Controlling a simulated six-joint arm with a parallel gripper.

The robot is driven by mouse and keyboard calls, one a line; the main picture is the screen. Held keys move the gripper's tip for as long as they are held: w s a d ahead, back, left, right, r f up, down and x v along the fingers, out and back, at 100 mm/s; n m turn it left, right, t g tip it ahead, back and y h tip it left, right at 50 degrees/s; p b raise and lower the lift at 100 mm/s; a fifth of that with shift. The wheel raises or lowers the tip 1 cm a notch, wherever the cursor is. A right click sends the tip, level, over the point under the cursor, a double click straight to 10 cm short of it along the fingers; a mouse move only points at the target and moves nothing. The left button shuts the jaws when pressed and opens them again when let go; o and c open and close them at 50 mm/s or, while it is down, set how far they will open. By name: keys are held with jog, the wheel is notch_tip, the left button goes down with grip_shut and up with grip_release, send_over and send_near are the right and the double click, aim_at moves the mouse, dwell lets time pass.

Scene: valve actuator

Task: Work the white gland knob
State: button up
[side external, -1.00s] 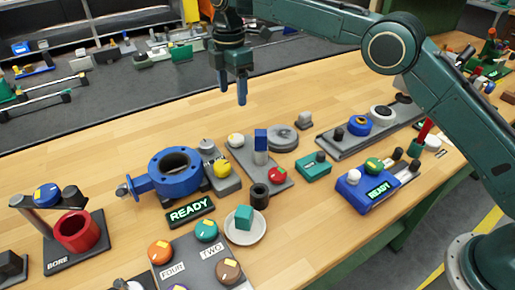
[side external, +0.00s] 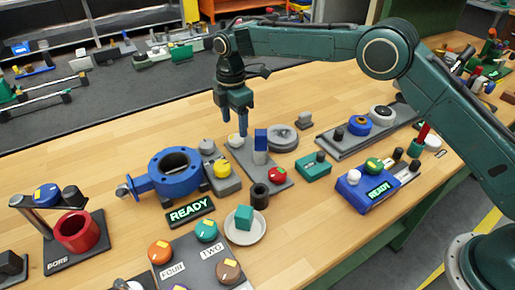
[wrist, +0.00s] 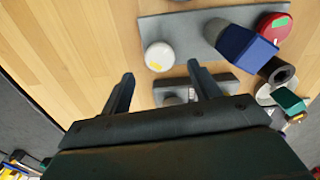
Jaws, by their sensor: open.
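The white gland knob (side external: 236,141) with a yellow mark sits at the back left end of a grey plate (side external: 262,170). In the wrist view the knob (wrist: 159,56) appears just beyond the gap between my fingertips. My gripper (side external: 235,124) is open and empty, pointing down just above the knob. In the wrist view its two fingers (wrist: 160,73) are spread apart. I see no contact with the knob, though the fingertips overlap its upper edge in the side view.
The same plate holds a blue block (side external: 261,140) on a grey post and a red knob (side external: 278,174). A blue flanged ring (side external: 176,172) and a yellow knob (side external: 222,168) stand to the left, a grey disc (side external: 283,138) to the right. Bare table lies behind.

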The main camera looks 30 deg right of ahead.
aim_at(235, 137)
jog(key=shift+f, duration=2.25)
jog(key=c, duration=1)
